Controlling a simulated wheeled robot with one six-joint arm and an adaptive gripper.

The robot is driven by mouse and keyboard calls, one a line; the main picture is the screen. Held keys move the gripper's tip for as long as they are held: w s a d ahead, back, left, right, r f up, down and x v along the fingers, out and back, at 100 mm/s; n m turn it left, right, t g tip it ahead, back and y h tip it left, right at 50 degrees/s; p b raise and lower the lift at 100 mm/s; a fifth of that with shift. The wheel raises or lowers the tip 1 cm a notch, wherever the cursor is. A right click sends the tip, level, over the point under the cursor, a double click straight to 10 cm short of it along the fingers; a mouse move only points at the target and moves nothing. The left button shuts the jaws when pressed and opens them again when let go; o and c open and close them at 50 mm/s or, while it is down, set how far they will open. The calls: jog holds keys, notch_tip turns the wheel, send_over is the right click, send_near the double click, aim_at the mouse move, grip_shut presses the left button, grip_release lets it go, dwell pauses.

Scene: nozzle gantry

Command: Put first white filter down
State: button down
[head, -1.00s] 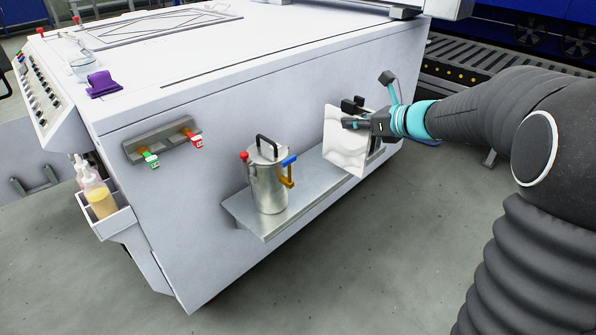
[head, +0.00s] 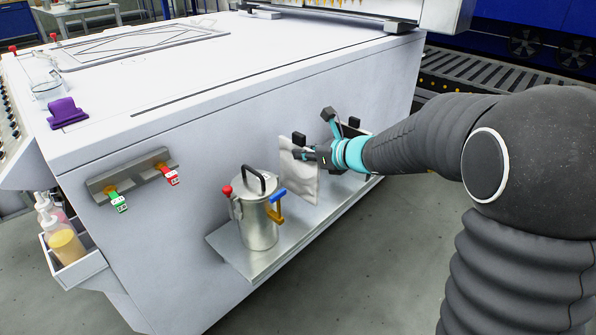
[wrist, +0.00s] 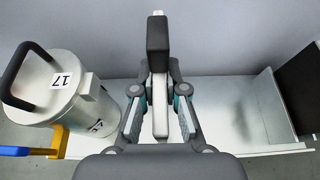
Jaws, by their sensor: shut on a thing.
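The white filter (head: 299,177) is a thin, upright white panel with a wavy face and a black block-shaped handle at its top. My gripper (head: 302,154) is shut on it, and in the wrist view my gripper (wrist: 160,108) has one finger on each side of it. There the filter (wrist: 160,90) shows nearly edge-on, its black handle pointing away from me. It is upright over the metal shelf (head: 250,262), just right of the canister. I cannot tell whether its lower edge touches the shelf.
A metal canister (head: 257,218) marked 17 (wrist: 62,82), with a black handle, stands on the shelf to the left. A dark panel (wrist: 303,88) stands at the shelf's right end. Bare shelf (wrist: 230,110) lies between. The white machine wall (head: 220,150) rises behind.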

jog(key=shift+s+a+f+b, duration=0.15)
jog(key=shift+a+f, duration=0.2)
jog(key=shift+f, duration=0.9)
jog(key=shift+w+a+f+b, duration=0.15)
jog(key=shift+a+f, duration=0.2)
jog(key=shift+f, duration=0.85)
jog(key=shift+s+f, duration=0.1)
jog(key=shift+f, duration=0.05)
jog(key=c, duration=1.2)
grip_release()
jog(key=v, duration=1.2)
